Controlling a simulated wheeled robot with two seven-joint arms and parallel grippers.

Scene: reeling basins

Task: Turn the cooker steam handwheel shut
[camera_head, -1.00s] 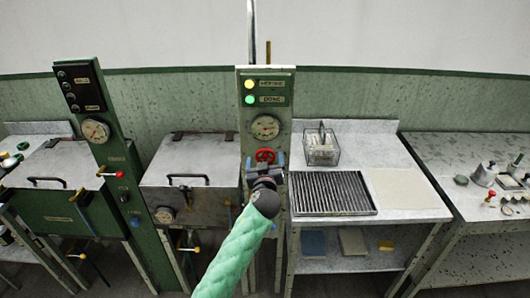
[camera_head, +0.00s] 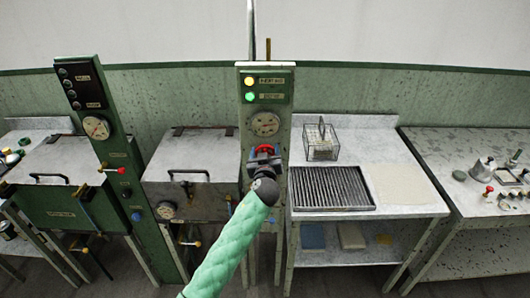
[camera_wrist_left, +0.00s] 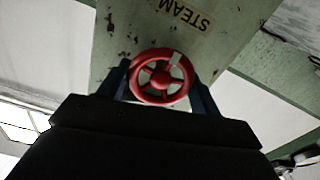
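The red cooker steam handwheel (camera_head: 265,149) is on the green column, below a round gauge. In the left wrist view the handwheel (camera_wrist_left: 161,77) faces me, with a pale mark at its upper right rim and a STEAM label (camera_wrist_left: 187,14) above it. My left gripper (camera_head: 265,154) is at the wheel. In the wrist view its two dark fingers (camera_wrist_left: 160,84) stand spread on either side of the rim, with the wheel between them. They look very close to the rim; firm contact cannot be made out. My right gripper is in neither view.
Above the wheel are the gauge (camera_head: 264,124) and lit yellow and green lamps. A lidded metal basin (camera_head: 190,170) stands left, beside a tilted-looking green post (camera_head: 125,170). A counter with a ribbed tray (camera_head: 331,189) and a wire basket (camera_head: 320,142) stands right.

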